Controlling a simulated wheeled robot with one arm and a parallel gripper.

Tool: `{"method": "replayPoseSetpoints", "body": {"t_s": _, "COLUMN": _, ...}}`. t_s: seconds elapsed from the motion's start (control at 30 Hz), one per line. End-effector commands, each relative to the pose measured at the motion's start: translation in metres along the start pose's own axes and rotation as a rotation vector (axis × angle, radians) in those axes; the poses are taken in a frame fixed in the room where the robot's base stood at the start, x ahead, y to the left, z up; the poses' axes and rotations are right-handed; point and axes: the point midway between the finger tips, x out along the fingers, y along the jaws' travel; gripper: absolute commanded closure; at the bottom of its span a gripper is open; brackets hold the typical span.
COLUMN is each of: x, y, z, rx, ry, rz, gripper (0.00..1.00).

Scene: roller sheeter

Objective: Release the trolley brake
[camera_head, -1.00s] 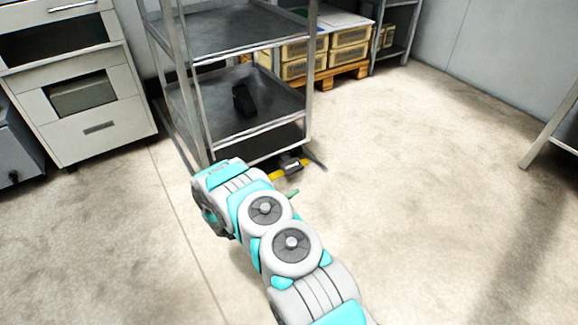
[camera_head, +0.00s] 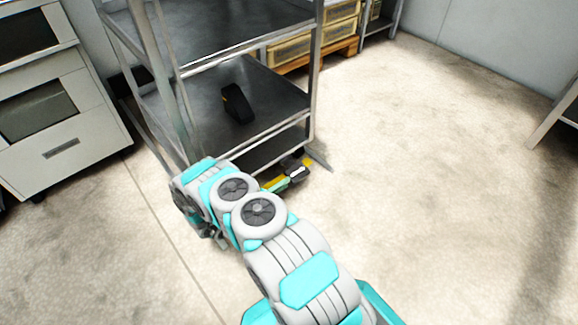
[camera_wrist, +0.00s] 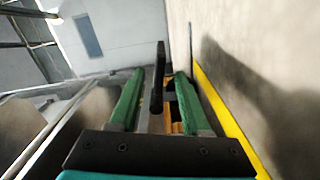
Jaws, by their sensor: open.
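The trolley is a grey metal rack (camera_head: 215,44) with flat shelves, at upper middle in the head view. At its lower front corner, close to the floor, is a yellow and black part (camera_head: 298,168), which looks like the brake. My gripper (camera_wrist: 158,76) is open, with its two green fingers spread in the wrist view. A black upright bar (camera_wrist: 157,88) shows between the fingers, with orange pieces behind it; I cannot tell whether it touches a finger. In the head view my arm hides most of the gripper, and a green finger overlaps the yellow part.
A black object (camera_head: 237,104) lies on a trolley shelf. A drawer cabinet (camera_head: 60,120) stands at left, yellowish crates (camera_head: 290,50) on a pallet behind. Floor (camera_head: 430,170) to the right is clear. A yellow strip (camera_wrist: 222,110) runs right of the fingers in the wrist view.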

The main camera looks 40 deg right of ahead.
Motion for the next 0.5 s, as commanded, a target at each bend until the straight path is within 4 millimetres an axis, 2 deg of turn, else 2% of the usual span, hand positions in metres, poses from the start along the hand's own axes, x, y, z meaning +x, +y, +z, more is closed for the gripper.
{"method": "replayPoseSetpoints", "body": {"t_s": 0.17, "x": 0.014, "y": 0.0, "z": 0.002, "rx": -0.001, "ry": -0.005, "rz": 0.002, "gripper": 0.53}}
{"method": "replayPoseSetpoints", "body": {"t_s": 0.5, "x": 0.06, "y": -0.001, "z": 0.002, "rx": 0.0, "ry": -0.003, "rz": 0.001, "gripper": 0.53}}
